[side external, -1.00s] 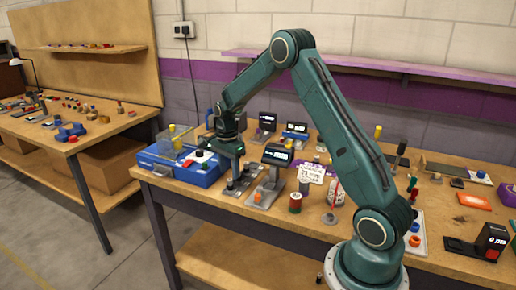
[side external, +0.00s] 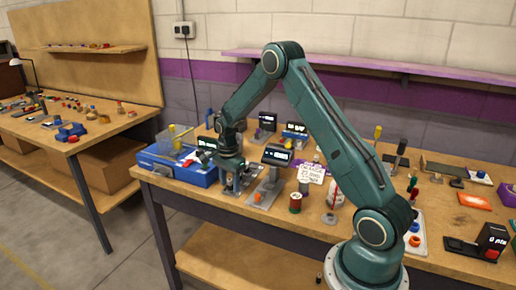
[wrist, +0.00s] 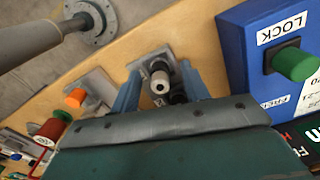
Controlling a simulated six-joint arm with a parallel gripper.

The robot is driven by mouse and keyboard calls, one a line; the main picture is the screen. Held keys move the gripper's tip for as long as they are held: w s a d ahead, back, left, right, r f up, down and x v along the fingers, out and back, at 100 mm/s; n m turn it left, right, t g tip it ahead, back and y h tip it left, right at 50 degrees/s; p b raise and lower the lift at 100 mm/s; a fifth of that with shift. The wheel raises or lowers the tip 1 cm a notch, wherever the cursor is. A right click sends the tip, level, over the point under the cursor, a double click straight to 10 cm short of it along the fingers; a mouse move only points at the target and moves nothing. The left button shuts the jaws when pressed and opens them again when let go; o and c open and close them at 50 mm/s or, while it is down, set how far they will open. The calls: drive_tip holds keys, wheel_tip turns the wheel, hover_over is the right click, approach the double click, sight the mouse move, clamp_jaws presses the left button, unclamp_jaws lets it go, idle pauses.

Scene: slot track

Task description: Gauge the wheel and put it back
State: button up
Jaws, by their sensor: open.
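My gripper (side external: 238,187) is low over a small metal fixture (side external: 257,192) at the table's front edge, beside the blue box. In the wrist view my gripper (wrist: 158,90) is open, with its two blue-grey fingers on either side of a grey round piece with a hole (wrist: 159,82). I cannot tell whether the fingers touch it, or whether it is the wheel. A gauge stand with a display (side external: 277,155) and an orange knob (side external: 257,197) stands just right of my gripper. The orange knob shows at left in the wrist view (wrist: 75,97).
A blue box (side external: 205,178) is close on the left; its LOCK label and green button (wrist: 295,62) show in the wrist view. Bare tabletop lies along the front.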

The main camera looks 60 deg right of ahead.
sight(230, 180)
idle(0.3)
clamp_jaws()
drive_tip(key=shift+r, duration=0.15)
wheel_tip(230, 180, up, 20)
idle(0.8)
idle(0.4)
